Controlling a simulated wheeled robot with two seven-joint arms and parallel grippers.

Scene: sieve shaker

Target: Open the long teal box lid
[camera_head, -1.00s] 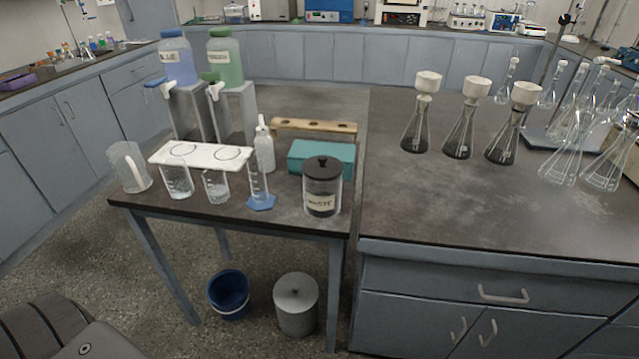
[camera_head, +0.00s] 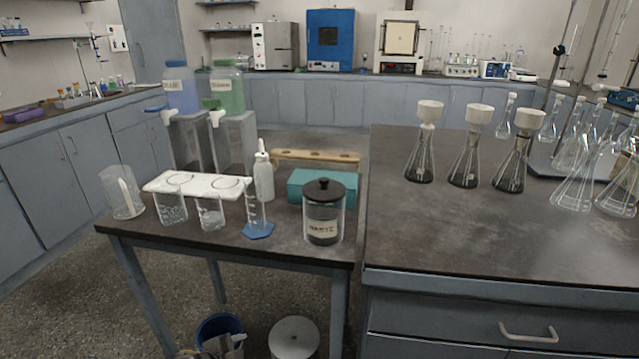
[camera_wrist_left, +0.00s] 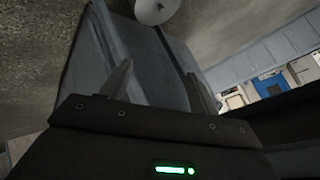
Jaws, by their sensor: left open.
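The long teal box (camera_head: 310,187) lies on the small dark-topped table, at the back right of it. Its lid looks shut. The waste jar (camera_head: 322,228) with a black lid stands in front of it and hides part of its right side. My left gripper (camera_wrist_left: 158,76) is open, with nothing seen between its fingers in the left wrist view. It is low, away from the box. A grey part at the bottom of the head view, in front of the blue bucket, appears to be mine. My right gripper is in neither view.
A wooden rack (camera_head: 315,156) lies behind the box, and a white wash bottle (camera_head: 263,178) stands to its left. A higher bench (camera_head: 440,225) with flasks adjoins on the right.

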